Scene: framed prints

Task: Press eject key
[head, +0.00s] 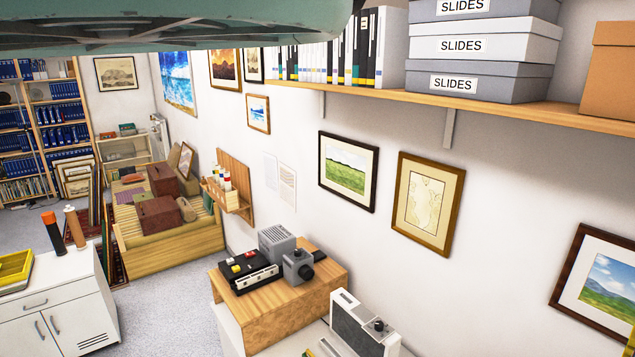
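A black tabletop device (262,281) with a pale front edge sits on the wooden stand, seen from above at an angle. Small red and yellow parts (250,254) show on its top; they may be keys, but they are too small to tell which is the eject key. My gripper is not in view, and nothing is seen touching the device.
A grey vented box (277,243) and a grey unit with a round lens-like part (298,266) stand beside the device on the wooden stand (285,313). A grey-white radio-like unit (362,327) is at front right. A shelf (500,103) overhangs the right.

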